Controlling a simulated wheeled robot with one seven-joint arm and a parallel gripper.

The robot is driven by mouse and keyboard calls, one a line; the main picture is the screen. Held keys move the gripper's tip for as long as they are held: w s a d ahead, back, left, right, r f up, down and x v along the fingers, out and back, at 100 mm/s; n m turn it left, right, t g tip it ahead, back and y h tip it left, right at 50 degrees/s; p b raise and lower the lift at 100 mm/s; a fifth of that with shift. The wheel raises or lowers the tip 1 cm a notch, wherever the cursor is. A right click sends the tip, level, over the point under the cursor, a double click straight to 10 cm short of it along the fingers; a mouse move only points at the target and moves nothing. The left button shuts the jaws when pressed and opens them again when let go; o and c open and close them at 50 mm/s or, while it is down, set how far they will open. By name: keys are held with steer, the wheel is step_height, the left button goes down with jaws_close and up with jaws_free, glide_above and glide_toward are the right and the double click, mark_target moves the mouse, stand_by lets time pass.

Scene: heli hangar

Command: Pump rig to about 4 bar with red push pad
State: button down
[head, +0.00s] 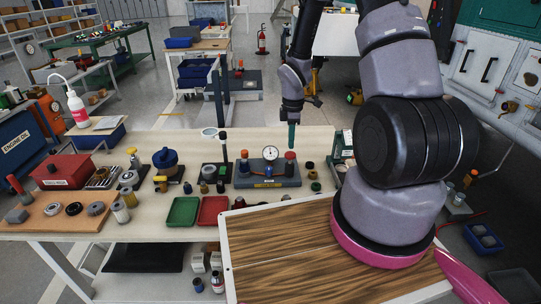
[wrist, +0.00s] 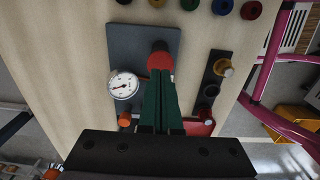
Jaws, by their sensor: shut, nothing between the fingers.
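The pump rig (head: 262,183) is a grey block on the bench with a yellow label on its front. A white round gauge (head: 270,153) stands at its middle; it also shows in the wrist view (wrist: 124,84). The gauge has a dark needle, but its numbers are too small to read. The red push pad (head: 290,155) is at the rig's right end; in the wrist view (wrist: 159,56) it lies just beyond my fingertips. My gripper (head: 292,146) points down over the pad, its green fingers shut and empty (wrist: 160,76). I cannot tell whether the tips touch the pad.
An orange knob (head: 244,154) is at the rig's left end. Green (head: 183,211) and red (head: 213,211) trays lie in front of the rig. A dark post (head: 224,150) stands to its left. Small coloured parts surround it. A wood-topped surface (head: 290,250) is nearer to me.

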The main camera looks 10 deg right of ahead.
steer(key=shift+r, duration=2.35)
steer(key=s+r+m+t, duration=0.25)
steer(key=r+m, duration=0.25)
steer(key=r, duration=0.6)
steer(key=s+r+m+t, duration=0.1)
steer(key=s+r+m, duration=0.3)
steer(key=r, duration=0.7)
steer(key=s+a+r+m+t+y, duration=0.2)
steer(key=s+r+m+t, duration=0.1)
steer(key=s+r+m, duration=0.8)
step_height(320, 180, up, 3)
steer(key=s, duration=0.2)
steer(key=shift+s+t, duration=0.35)
